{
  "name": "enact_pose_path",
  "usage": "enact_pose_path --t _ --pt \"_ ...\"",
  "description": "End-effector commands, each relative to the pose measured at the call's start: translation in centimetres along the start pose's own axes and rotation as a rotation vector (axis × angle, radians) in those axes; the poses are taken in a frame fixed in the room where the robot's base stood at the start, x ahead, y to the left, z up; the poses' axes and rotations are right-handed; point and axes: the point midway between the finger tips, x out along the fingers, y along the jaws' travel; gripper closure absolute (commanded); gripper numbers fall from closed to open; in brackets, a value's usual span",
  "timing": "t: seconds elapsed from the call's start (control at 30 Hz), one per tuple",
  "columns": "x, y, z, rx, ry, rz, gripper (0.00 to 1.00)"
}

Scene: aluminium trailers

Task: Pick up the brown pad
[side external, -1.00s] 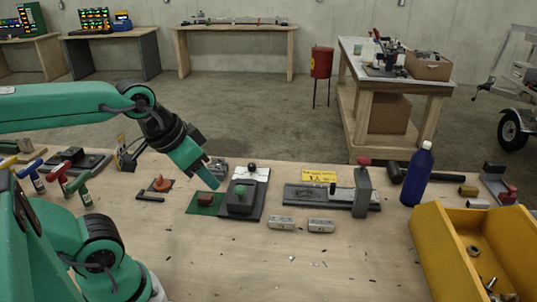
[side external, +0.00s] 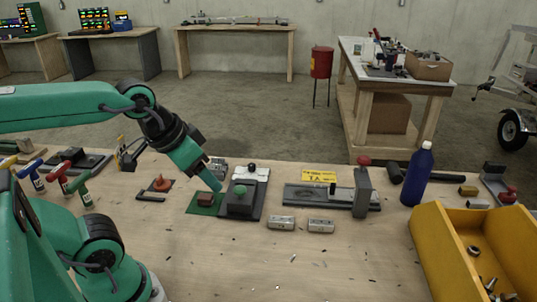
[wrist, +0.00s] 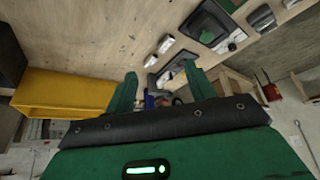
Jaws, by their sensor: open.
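The brown pad (side external: 205,199) is a small reddish-brown block lying on a green mat (side external: 200,210), left of a dark fixture with a green knob (side external: 240,192). My gripper (side external: 214,184) is just above and behind the pad in the side view, pointing down and to the right, apart from it. In the wrist view my gripper (wrist: 160,72) shows two green fingers spread apart with nothing held between them. I cannot make out the brown pad in the wrist view.
Two small metal blocks (side external: 281,223) lie in front of the fixture. A grey vise-like fixture (side external: 362,190), a blue bottle (side external: 418,175) and a yellow bin (side external: 440,240) stand to the right. An orange-topped part (side external: 161,184) lies left of the mat.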

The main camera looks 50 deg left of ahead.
Motion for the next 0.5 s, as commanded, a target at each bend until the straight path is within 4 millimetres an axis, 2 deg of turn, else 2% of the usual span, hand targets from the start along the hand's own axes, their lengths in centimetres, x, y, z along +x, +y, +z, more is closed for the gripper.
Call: enact_pose_path --t 0.27,0.5 --pt "0.1 -0.1 -0.1 0.006 -0.004 -0.003 0.45" --pt "1.1 -1.3 -1.1 0.066 -0.046 -0.022 0.45"
